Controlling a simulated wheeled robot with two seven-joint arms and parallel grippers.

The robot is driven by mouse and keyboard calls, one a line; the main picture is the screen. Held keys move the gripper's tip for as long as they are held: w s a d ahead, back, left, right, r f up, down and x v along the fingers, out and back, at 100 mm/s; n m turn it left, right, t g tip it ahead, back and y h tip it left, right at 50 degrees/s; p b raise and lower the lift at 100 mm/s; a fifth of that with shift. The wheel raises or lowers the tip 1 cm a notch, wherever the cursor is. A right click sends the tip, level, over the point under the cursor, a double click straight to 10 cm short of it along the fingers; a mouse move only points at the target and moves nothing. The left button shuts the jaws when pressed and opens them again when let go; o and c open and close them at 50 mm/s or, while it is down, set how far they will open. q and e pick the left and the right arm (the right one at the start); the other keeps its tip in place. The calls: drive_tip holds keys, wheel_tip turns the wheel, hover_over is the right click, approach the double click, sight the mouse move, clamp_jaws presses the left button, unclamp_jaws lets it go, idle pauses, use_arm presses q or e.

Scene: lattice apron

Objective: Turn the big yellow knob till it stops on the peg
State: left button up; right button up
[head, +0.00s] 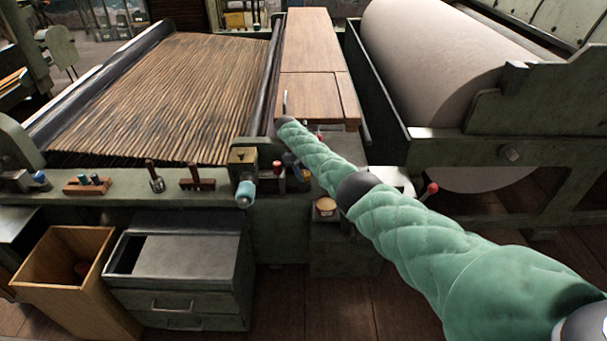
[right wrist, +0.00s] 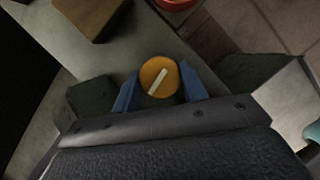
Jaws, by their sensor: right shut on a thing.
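The big yellow knob (right wrist: 159,77) shows in the right wrist view as a round orange-yellow disc with a white pointer bar across its face. The bar slants from lower left to upper right. My right gripper (right wrist: 160,88) has its two blue fingers on either side of the knob and is shut on it. In the head view my right gripper (head: 296,168) is small and partly hidden by my green-sleeved arm, at the front edge of the machine. I cannot make out the knob there, nor the stop peg in either view. My left gripper is in neither view.
A slatted bed (head: 170,95) lies at left and a large pale roller (head: 440,60) at right. A brass block with a light-blue-tipped handle (head: 244,188) stands left of my gripper. A wooden bin (head: 60,265) and a grey drawer cabinet (head: 185,260) stand below.

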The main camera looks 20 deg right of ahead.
drive_tip(key=shift+m, duration=0.3)
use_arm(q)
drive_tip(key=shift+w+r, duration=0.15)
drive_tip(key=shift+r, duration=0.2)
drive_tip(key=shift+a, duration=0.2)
use_arm(e)
drive_tip(key=o, duration=1)
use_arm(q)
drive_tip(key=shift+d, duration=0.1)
use_arm(e)
drive_tip(key=shift+w+r, duration=0.15)
drive_tip(key=shift+r, duration=0.1)
use_arm(q)
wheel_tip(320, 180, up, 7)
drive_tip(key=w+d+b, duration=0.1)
drive_tip(key=b, duration=0.1)
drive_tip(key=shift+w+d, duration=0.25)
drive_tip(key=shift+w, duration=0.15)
use_arm(e)
drive_tip(key=v, duration=0.7)
